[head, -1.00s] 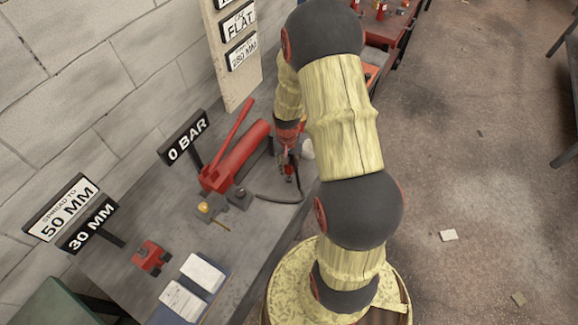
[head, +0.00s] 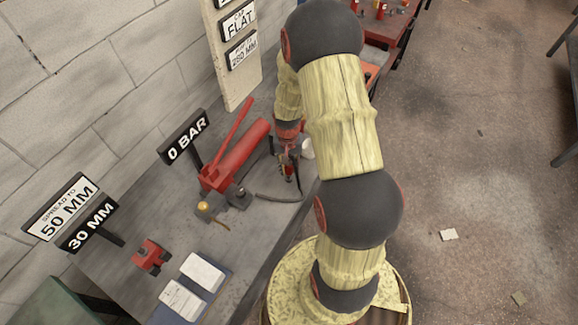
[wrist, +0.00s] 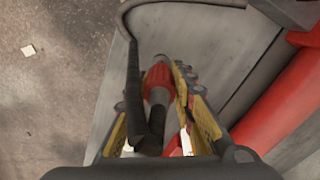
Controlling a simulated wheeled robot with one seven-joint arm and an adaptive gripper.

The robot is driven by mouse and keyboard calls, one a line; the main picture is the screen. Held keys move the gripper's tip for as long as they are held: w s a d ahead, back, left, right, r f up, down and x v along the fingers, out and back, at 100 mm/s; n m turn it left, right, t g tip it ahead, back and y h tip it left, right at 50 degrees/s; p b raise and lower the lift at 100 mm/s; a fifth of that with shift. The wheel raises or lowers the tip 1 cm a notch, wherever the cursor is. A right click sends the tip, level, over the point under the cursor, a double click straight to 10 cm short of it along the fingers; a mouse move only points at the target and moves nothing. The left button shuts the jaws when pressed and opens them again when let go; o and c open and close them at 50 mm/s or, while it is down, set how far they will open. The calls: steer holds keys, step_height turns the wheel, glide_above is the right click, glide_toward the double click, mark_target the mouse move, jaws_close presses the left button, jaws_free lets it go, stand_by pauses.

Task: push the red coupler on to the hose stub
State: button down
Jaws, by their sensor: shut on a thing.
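The red coupler (wrist: 158,75) is a ribbed red collar in the wrist view, with a grey cylinder running from it toward me. It lies between my gripper's yellow-padded fingers (wrist: 165,110), which are shut on it. In the head view my gripper (head: 289,163) points down over the bench, with a bit of red at its tip. A black hose (wrist: 134,75) runs close along the coupler's left side in the wrist view. I cannot make out the hose stub clearly, nor whether the coupler touches it.
A red hand pump (head: 240,155) stands left of my gripper, with the 0 BAR sign (head: 185,137) beside it. A red block (head: 151,256) and a blue folder with white sheets (head: 205,272) lie on the near bench. A block wall (head: 60,100) bounds the left.

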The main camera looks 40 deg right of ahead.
mark_target(289, 171)
steer(key=shift+f+b, duration=1.05)
steer(key=shift+f, duration=0.65)
steer(key=c, duration=1.5)
jaws_free()
steer(key=shift+o, duration=0.4)
step_height(289, 171, up, 12)
steer(key=shift+w+a, duration=0.1)
steer(key=s+a+r+n+t, duration=0.2)
steer(key=s+a+r+n, duration=0.1)
steer(key=a+r, duration=0.4)
steer(key=s+a+r+n+t, duration=0.2)
steer(key=s+a+r, duration=0.4)
steer(key=r, duration=0.5)
steer(key=s+a+r+n+t, duration=0.1)
steer(key=s+a+r+n, duration=0.3)
steer(key=a+r, duration=0.3)
step_height(289, 171, up, 2)
steer(key=shift+s+a+r+t, duration=0.15)
steer(key=shift+s+a+t, duration=0.2)
steer(key=shift+s+t, duration=0.1)
